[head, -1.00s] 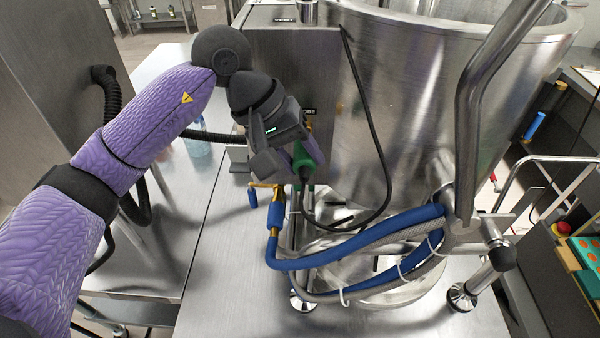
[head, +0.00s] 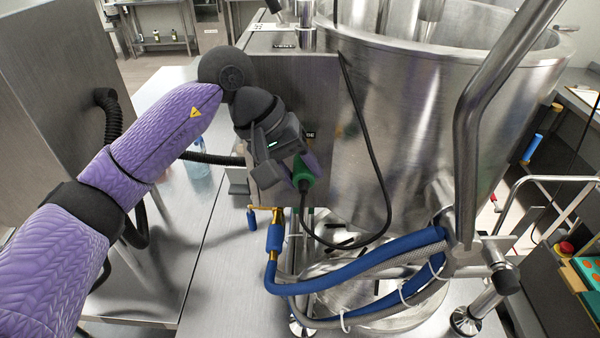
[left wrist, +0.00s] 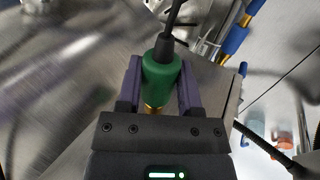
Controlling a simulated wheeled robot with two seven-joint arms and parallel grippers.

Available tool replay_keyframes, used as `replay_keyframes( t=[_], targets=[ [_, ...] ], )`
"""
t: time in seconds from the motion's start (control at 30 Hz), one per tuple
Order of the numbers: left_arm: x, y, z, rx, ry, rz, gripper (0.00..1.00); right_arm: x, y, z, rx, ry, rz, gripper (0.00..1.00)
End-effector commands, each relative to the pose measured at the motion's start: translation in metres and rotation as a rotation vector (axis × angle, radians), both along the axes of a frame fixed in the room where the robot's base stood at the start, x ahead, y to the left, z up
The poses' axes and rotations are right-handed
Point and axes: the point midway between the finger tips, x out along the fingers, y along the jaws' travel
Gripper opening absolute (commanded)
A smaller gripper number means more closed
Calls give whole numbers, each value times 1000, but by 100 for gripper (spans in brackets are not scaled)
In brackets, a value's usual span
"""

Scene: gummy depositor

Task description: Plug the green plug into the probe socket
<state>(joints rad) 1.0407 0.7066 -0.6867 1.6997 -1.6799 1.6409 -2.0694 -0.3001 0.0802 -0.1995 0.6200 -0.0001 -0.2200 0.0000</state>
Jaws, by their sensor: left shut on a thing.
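The green plug (head: 303,174) has a black cable running from its back end. My left gripper (head: 300,168) is shut on it, in front of the steel box at the side of the kettle. In the left wrist view the plug (left wrist: 161,76) sits between the two purple fingers of my gripper (left wrist: 163,85), with its brass end toward the gripper body. The probe socket is hidden behind my gripper; only the end of a black label (head: 310,135) shows on the box. I cannot tell whether the plug touches the socket. My right gripper is not in view.
The large steel kettle (head: 410,120) stands right of the box. The black cable (head: 375,165) loops down its front. Blue hoses (head: 350,250) and a blue-handled valve (head: 274,237) lie below. A bottle (head: 198,165) stands on the steel table at left.

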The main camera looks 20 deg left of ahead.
Motion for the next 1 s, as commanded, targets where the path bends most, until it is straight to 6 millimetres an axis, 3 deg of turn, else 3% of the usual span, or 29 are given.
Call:
replay_keyframes(
  t=[0.3,0.33,0.5,0.77,0.87,1.0],
  targets=[
    [2,0,0,0,0,-1,0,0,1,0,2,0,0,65],
    [2,0,0,0,0,-1,52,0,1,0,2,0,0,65],
    [2,0,0,0,0,-1,87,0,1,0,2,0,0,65],
    [1,2,2,0,-1,1,87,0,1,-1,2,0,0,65],
    [0,11,16,1,-4,3,87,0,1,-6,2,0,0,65],
    [-6,28,48,0,-6,3,87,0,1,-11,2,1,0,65]
  ],
)
